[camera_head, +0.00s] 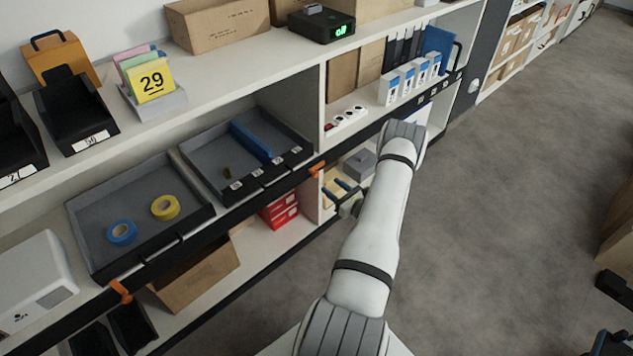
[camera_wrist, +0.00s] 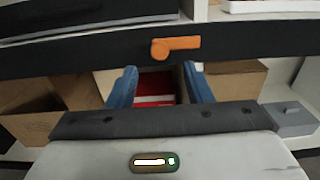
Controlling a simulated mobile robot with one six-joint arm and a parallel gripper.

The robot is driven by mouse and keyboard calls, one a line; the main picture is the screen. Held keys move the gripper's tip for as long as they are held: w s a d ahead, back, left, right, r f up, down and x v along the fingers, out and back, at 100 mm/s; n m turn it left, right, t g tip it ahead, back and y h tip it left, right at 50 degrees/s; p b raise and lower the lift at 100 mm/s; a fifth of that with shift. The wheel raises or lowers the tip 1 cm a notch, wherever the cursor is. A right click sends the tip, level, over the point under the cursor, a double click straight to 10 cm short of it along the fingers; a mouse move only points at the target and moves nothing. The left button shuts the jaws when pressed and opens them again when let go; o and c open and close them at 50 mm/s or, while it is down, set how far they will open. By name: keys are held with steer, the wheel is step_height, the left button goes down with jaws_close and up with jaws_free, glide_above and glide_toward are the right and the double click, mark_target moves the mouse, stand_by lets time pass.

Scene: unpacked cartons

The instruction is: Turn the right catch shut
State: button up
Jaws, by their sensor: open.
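The right catch (camera_head: 317,168) is a small orange lever on the dark front rail of the shelf. In the wrist view the right catch (camera_wrist: 176,46) has its round end at the left and its lever lying roughly level, pointing right. My gripper (camera_wrist: 160,67) is open and empty, its two blue fingers apart, just below and short of the catch. Nothing touches the catch. In the head view my arm partly hides the gripper. A second orange catch (camera_head: 121,291) is on the same rail farther left.
A grey tray (camera_head: 88,262) with blue and yellow tape rolls and another grey tray (camera_head: 205,180) sit behind the rail. Red boxes (camera_head: 279,208) and a cardboard carton (camera_head: 197,275) stand on the shelf below. Open floor (camera_head: 510,190) lies to the right.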

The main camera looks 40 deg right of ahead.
mark_target(317, 175)
steer(key=w, duration=0.7)
steer(key=shift+w+a+b, duration=0.2)
steer(key=shift+a+b, duration=0.15)
